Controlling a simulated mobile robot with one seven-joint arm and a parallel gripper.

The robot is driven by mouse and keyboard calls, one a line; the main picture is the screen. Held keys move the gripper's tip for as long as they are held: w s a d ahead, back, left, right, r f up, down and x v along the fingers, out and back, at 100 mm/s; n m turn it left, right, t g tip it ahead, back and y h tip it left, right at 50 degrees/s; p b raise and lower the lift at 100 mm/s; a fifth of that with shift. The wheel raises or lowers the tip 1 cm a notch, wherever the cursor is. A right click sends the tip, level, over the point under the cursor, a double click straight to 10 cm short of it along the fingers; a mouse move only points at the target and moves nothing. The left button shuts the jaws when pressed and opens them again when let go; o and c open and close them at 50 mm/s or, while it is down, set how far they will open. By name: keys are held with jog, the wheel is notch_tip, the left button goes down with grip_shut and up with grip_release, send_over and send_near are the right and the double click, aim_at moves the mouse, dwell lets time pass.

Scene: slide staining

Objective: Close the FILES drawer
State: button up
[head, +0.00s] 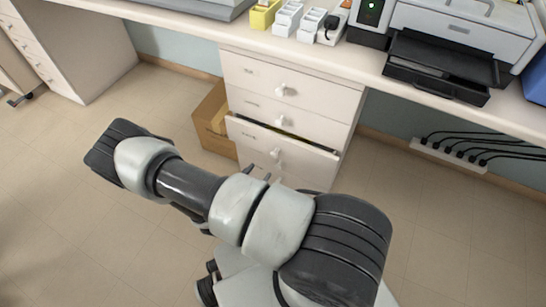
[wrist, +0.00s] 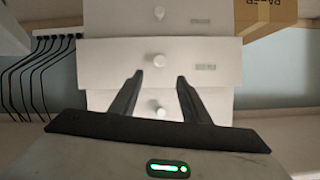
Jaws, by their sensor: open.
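A white drawer unit (head: 345,110) stands under the counter in the head view. Its third drawer from the top (head: 310,158) sticks out a little, with a dark gap along its top edge. Its round knob (head: 277,153) is in view. The labels are too small or blurred to read, so I cannot tell which says FILES. My gripper (head: 258,172) shows as two dark fingertips in front of the unit, mostly hidden by my arm. In the wrist view my gripper (wrist: 160,78) is open and empty, facing drawer fronts (wrist: 110,62) that appear upside down. Contact cannot be told.
A cardboard box (head: 211,120) stands left of the unit; it also shows in the wrist view (wrist: 265,14). Black cables (head: 470,147) run to a power strip at right. A printer (head: 440,60) and small racks (head: 288,18) sit on the counter (head: 200,28). The left floor is clear.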

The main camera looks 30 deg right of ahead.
aim_at(273, 156)
jog(key=b+x, duration=0.2)
jog(key=x, duration=1)
jog(key=shift+w+d+f, duration=0.2)
grip_shut()
